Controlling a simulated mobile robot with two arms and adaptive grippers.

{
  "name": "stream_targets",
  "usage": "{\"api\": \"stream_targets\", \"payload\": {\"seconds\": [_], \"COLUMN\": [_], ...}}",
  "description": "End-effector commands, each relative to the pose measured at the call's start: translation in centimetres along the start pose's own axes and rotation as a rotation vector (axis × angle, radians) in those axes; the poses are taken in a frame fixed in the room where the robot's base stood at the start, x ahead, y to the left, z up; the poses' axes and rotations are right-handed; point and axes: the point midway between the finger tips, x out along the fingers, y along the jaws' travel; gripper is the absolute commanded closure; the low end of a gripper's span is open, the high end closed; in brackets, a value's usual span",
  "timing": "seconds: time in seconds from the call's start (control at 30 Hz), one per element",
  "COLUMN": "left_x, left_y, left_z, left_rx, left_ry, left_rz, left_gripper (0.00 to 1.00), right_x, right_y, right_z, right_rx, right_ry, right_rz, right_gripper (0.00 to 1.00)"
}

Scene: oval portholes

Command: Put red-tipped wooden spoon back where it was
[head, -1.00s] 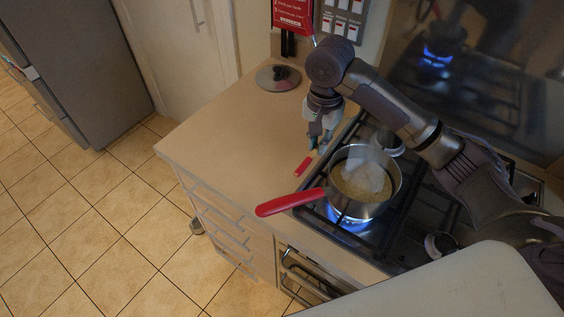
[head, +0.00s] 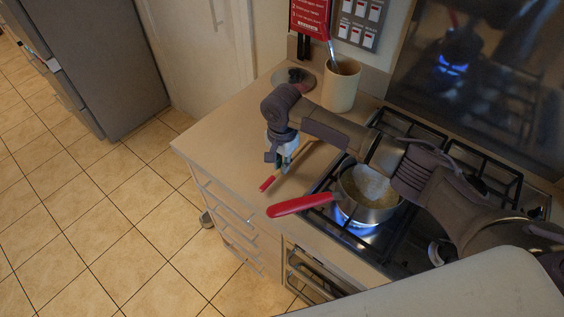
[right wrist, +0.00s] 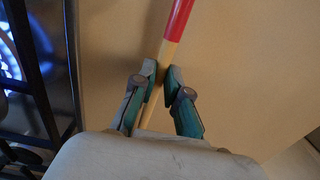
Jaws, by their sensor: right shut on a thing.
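The red-tipped wooden spoon (head: 267,183) is over the counter left of the stove, its red end toward the counter's front edge. My right gripper (head: 281,161) is shut around its pale wooden handle. In the right wrist view the spoon (right wrist: 177,24) runs between the two fingertips (right wrist: 161,77), red end away from the gripper. My left gripper is not in view.
A saucepan (head: 371,212) with a red handle (head: 300,205) sits over a lit blue flame on the stove (head: 407,124). A round lid (head: 294,76) lies left of the crock. The counter's left part (head: 225,137) is clear.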

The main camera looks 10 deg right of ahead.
Motion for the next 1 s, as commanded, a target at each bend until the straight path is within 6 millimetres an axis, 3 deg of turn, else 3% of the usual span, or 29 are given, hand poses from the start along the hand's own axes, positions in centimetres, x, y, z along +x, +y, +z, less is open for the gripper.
{"api": "stream_targets", "payload": {"seconds": [0.4, 0.43, 0.57, 0.87, 1.0], "left_x": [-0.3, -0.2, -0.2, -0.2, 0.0], "left_y": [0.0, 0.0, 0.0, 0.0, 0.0], "left_z": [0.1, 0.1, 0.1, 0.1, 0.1], "left_rx": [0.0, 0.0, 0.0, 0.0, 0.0], "left_ry": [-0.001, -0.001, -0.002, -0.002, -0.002], "left_rz": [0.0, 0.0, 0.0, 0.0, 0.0], "left_gripper": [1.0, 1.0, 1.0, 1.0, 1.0], "right_x": [0.9, 0.9, 0.9, 0.8, -0.3], "right_y": [0.0, 0.0, 0.0, 0.0, -0.1], "right_z": [0.0, 0.0, 0.0, 0.0, -0.1], "right_rx": [0.0, 0.0, 0.0, 0.0, 0.001], "right_ry": [0.0, 0.0, 0.0, 0.001, 0.0], "right_rz": [-0.001, -0.001, -0.001, -0.001, -0.003], "right_gripper": [1.0, 0.83, 0.62, 0.62, 0.62]}}
